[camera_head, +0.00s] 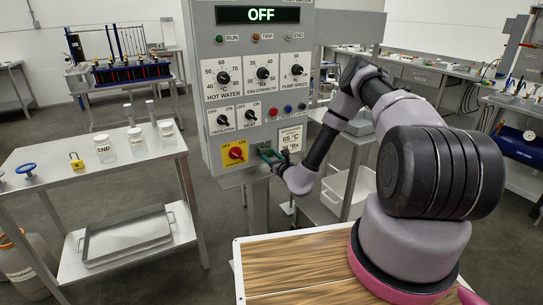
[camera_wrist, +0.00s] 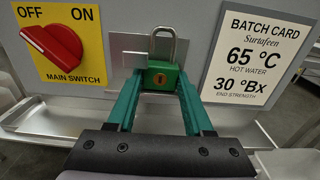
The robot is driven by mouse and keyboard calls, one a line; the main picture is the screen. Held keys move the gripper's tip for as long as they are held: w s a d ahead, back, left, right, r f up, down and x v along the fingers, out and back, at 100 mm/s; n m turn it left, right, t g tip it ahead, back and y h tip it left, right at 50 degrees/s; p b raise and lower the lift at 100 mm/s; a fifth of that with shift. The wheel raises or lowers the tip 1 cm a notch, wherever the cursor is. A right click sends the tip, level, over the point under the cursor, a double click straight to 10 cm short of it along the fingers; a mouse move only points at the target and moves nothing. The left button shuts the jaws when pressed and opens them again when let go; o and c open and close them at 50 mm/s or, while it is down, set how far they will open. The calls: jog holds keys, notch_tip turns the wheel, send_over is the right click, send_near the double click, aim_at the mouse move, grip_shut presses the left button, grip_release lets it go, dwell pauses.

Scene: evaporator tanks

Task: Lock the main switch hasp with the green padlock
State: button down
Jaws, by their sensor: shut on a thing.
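The green padlock (camera_wrist: 163,75) has a silver shackle (camera_wrist: 163,42) and a keyhole facing me. My gripper (camera_wrist: 162,88) has green fingers shut on the padlock body. The shackle stands upright in front of the grey hasp plate (camera_wrist: 127,58); I cannot tell whether it passes through the hasp or whether it is closed. The main switch (camera_wrist: 52,45) is a red knob on a yellow plate, left of the padlock, with its handle tilted toward OFF. In the head view the gripper (camera_head: 268,157) is at the panel, right of the main switch (camera_head: 235,153); the padlock is too small to make out there.
The control panel (camera_head: 215,100) shows OFF on its display. A batch card (camera_wrist: 262,58) is right of the padlock. A ledge (camera_wrist: 50,115) runs below. A left table (camera_head: 75,185) holds jars, a yellow padlock (camera_head: 76,160) and a blue valve wheel (camera_head: 26,169). A wooden-topped table (camera_head: 300,265) stands in front.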

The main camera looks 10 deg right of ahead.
jog(key=shift+s+a, duration=0.2)
jog(key=shift+a, duration=0.4)
jog(key=shift+s+a, duration=0.25)
jog(key=shift+a, duration=0.4)
jog(key=shift+f, duration=0.15)
jog(key=shift+c, duration=1)
grip_release()
jog(key=shift+s, duration=0.15)
jog(key=shift+v, duration=2.9)
